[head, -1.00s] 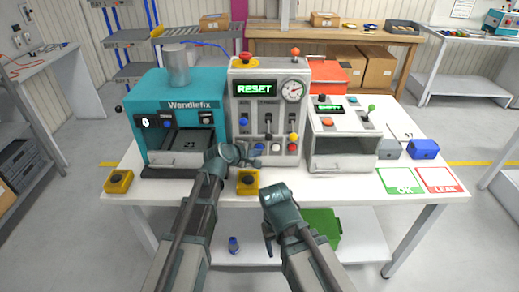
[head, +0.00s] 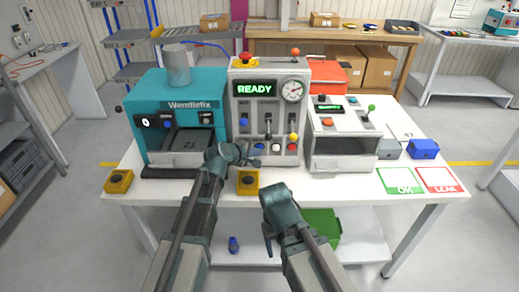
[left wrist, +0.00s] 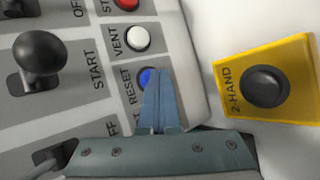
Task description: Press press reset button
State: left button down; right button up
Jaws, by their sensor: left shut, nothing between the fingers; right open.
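The grey control panel (head: 268,78) stands mid-table, and its green display (head: 254,89) reads READY. The blue button labelled RESET (left wrist: 146,76) sits below a white VENT button (left wrist: 138,39) in the left wrist view. My left gripper (left wrist: 163,74) is shut and empty, its fingertips at the blue button and covering part of it; whether they touch is hard to tell. In the head view my left gripper (head: 252,157) is at the panel's lower left, beside the blue button (head: 260,146). My right gripper (head: 268,238) is open and empty before the table's front edge.
The teal Wendlefix machine (head: 180,105) stands left and a white machine (head: 342,150) right. Yellow button boxes (head: 118,182) sit along the front edge, one marked 2-HAND (left wrist: 268,120). Green OK (head: 401,181) and red LEAK (head: 437,180) mats lie right.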

pick_arm(q)
jog(key=shift+s, duration=0.7)
jog(key=shift+s, duration=0.1)
jog(key=shift+s, duration=2.45)
jog(key=s+d+f+m+g+y+p, duration=0.1)
jog(key=s+f+m+g+p, duration=0.15)
jog(key=s+m, duration=0.35)
jog(key=s+f+m+g+y+p, duration=0.15)
jog(key=s+m+g, duration=0.25)
jog(key=s, duration=0.4)
jog(key=s+a+m+g+y+p, duration=0.2)
jog(key=s+a+m+y, duration=0.3)
jog(key=s, duration=0.5)
jog(key=shift+s+a+r+m+g, duration=0.2)
jog(key=shift+s+a+m+g, duration=0.1)
jog(key=shift+a+m+g, duration=0.35)
